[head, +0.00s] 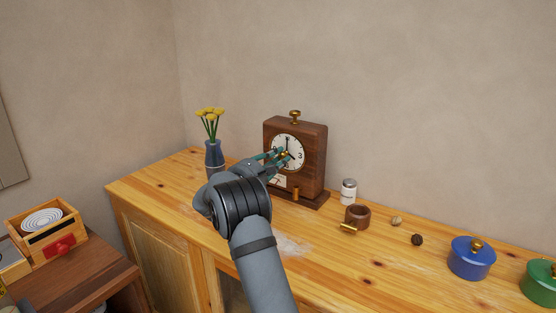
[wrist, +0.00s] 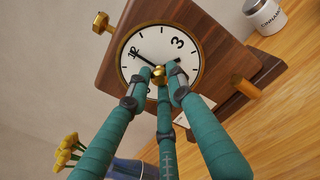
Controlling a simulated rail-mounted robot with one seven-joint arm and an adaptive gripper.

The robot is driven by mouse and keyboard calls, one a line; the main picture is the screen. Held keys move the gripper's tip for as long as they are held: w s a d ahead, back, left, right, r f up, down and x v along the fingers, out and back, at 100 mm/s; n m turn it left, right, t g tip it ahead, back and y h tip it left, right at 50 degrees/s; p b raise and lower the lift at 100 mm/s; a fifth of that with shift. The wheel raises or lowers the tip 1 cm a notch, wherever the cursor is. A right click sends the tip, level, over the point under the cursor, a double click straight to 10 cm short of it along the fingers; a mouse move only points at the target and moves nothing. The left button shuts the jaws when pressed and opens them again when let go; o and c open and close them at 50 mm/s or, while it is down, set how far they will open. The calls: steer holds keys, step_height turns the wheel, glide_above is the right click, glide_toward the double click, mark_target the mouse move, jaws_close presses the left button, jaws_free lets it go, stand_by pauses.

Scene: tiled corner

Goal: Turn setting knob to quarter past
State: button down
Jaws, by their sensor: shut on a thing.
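The wooden clock (head: 314,158) stands upright on the cabinet top; it also shows in the wrist view (wrist: 205,25). Its white dial (wrist: 190,55) bears a 3, and a dark hand (wrist: 144,56) points at about the 12 position. A brass setting knob (wrist: 159,74) sits at the dial's centre. My gripper (wrist: 159,76), with teal fingers, is shut on this knob, with fingertips around it. In the head view my gripper (head: 277,155) reaches the dial from the front left. The fingers hide the lower part of the dial.
A vase (head: 214,155) with yellow flowers stands close left of the clock. Right of it are a white jar (head: 348,190), a brown cup (head: 358,216), two small round items, a blue pot (head: 470,260) and a green pot (head: 543,285). A brass peg (wrist: 244,87) juts below the dial.

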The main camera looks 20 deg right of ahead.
steer(key=shift+f+b, duration=0.4)
steer(key=shift+b, duration=0.05)
steer(key=m+b, duration=1)
steer(key=b, duration=0.1)
steer(key=m+b, duration=0.5)
steer(key=shift+w+a+r+b, duration=0.15)
steer(key=shift+a+r+b, duration=0.1)
steer(key=shift+b, duration=0.1)
steer(key=shift+r+m+b, duration=0.2)
steer(key=shift+m+b, duration=0.45)
steer(key=shift+m, duration=0.65)
steer(key=shift+r, duration=0.15)
steer(key=c, duration=1.7)
jaws_free()
steer(key=shift+o, duration=0.6)
steer(key=shift+d, duration=0.1)
